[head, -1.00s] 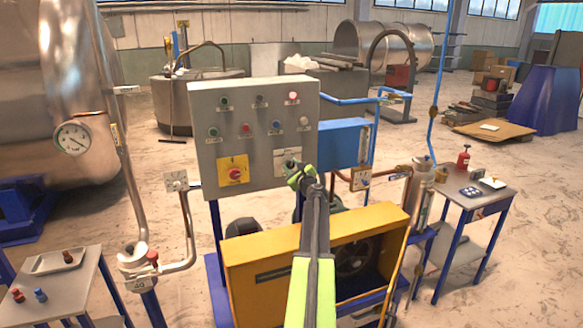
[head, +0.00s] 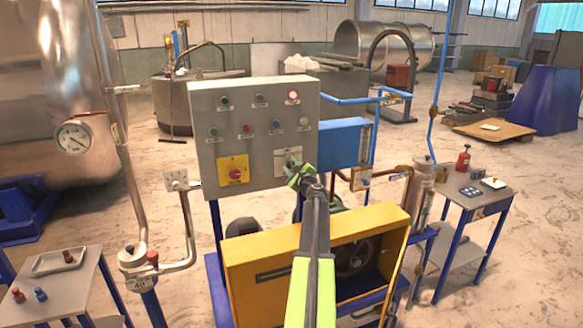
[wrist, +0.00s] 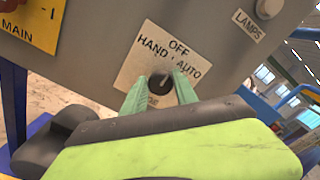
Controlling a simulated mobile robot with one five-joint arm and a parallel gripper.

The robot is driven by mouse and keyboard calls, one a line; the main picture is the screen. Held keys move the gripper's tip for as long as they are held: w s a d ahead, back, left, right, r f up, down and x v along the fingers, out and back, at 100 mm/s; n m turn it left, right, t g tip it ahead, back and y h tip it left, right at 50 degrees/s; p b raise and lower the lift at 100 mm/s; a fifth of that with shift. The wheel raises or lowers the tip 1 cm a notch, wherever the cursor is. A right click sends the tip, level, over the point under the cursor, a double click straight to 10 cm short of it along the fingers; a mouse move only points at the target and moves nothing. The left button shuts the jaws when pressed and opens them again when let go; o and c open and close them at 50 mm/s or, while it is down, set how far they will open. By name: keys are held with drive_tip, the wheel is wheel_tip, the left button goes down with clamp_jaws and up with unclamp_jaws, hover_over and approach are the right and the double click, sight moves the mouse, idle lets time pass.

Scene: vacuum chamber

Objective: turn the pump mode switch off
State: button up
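The pump mode switch (wrist: 161,82) is a black knob on a pale plate marked HAND, OFF and AUTO, low on the right of the grey control panel (head: 254,109). Its plate (head: 287,158) shows in the head view, where my gripper (head: 300,176) partly covers it. In the wrist view my gripper (wrist: 162,88) has its two pale green fingers apart, one on each side of the knob. I cannot tell whether they touch it. The knob's pointer is too dark to read.
A red main switch on a yellow plate (head: 233,169) sits left of the mode switch. Several push buttons and lamps are above. A yellow guard (head: 320,262) stands below the panel, and a blue box (head: 343,142) is at its right.

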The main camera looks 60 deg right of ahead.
drive_tip(key=o, duration=0.4)
drive_tip(key=shift+c, duration=0.2)
drive_tip(key=v, duration=1.7)
drive_tip(key=shift+s+a, duration=0.15)
drive_tip(key=shift+a, duration=0.05)
